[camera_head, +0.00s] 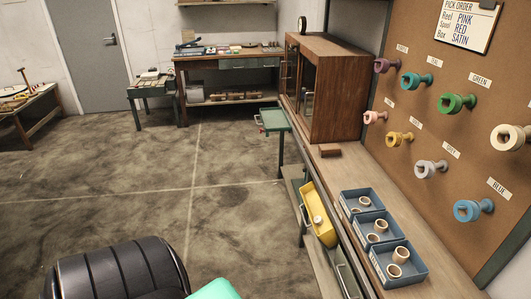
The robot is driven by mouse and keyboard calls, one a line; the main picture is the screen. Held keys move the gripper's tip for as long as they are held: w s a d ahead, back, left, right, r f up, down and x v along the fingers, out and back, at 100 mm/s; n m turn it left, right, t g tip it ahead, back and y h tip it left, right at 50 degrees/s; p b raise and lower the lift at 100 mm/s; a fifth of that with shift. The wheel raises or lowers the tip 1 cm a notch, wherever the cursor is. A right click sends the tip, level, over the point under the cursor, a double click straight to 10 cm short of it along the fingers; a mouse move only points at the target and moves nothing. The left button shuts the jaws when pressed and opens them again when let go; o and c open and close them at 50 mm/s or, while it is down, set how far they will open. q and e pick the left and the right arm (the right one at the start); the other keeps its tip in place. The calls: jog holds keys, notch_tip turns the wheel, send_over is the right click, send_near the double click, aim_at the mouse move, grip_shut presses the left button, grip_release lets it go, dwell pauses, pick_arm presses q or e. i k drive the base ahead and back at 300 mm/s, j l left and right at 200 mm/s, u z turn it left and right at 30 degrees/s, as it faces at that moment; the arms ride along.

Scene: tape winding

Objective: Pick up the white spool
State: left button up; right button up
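Pale spools stand in three blue boxes on the bench at the lower right. The nearest box (417,272) holds two cream spools, one of them here (401,255). The middle box (366,216) and the far box (345,193) hold similar small spools. I cannot tell which of these is the white one. On the brown pegboard, a cream-white reel (507,138) hangs at the right edge and a whitish reel (428,170) hangs lower. Neither of my grippers is in view.
The pegboard (465,120) also carries purple, teal, green, pink, yellow and blue (468,210) reels. A wooden cabinet (340,95) and small brown block (330,150) stand on the bench. A yellow bin (318,222) sits below its front edge. A black chair (115,272) is at lower left; open floor lies beyond.

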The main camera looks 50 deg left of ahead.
aim_at(319, 220)
jog(key=u, duration=1.15)
jog(key=k+l+z, duration=0.2)
jog(key=z, duration=1.45)
jog(key=u, duration=1.7)
jog(key=z, duration=0.6)
jog(key=i+j+z, duration=0.15)
jog(key=j+z, duration=0.3)
jog(key=i+j+z, duration=0.1)
jog(key=j+z, duration=0.15)
jog(key=z, duration=0.2)
jog(key=j+z, duration=0.85)
